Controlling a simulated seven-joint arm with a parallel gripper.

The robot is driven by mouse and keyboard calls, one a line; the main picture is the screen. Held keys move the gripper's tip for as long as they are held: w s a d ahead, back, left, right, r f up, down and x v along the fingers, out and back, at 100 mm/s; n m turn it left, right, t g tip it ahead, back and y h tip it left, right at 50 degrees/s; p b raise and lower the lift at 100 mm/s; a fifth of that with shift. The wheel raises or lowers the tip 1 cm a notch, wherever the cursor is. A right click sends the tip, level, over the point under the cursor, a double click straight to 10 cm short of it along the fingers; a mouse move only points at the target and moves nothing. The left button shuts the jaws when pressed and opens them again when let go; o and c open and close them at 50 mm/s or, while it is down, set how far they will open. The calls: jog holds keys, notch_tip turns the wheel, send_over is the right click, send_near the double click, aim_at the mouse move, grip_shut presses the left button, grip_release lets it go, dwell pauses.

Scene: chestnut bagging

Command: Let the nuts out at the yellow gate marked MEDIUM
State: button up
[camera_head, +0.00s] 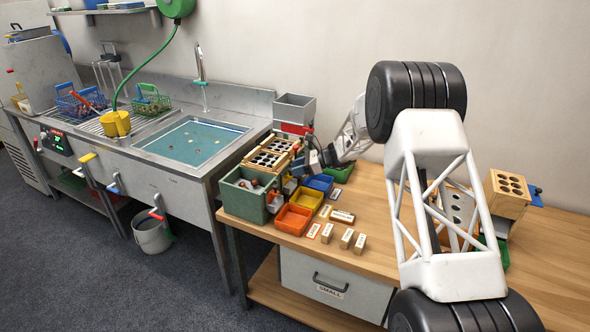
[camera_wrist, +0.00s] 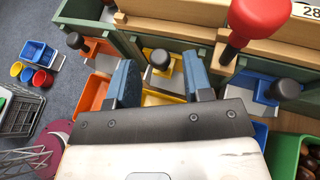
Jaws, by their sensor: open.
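The yellow gate (camera_wrist: 163,72) with its black knob (camera_wrist: 160,59) shows in the wrist view, below the wooden sorter (camera_wrist: 170,28). My gripper (camera_wrist: 160,64) is open, its two blue fingers on either side of the knob in the picture. I cannot tell whether they reach its depth or touch it. The yellow tray (camera_wrist: 162,99) lies below the gate; it also shows in the head view (camera_head: 306,200). In the head view my gripper (camera_head: 308,160) is at the sorter's right side, partly hidden. No MEDIUM marking is readable on the gate.
An orange gate's knob (camera_wrist: 76,41) is to the left and a blue gate's knob (camera_wrist: 285,88) to the right. A red-knobbed handle (camera_wrist: 258,20) stands above. A green bin of chestnuts (camera_wrist: 289,155) is at lower right. Labelled blocks (camera_head: 345,238) stand on the table.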

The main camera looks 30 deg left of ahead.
jog(key=shift+s+a+f, duration=0.2)
jog(key=shift+s+a, duration=0.05)
jog(key=shift+a, duration=0.25)
grip_shut()
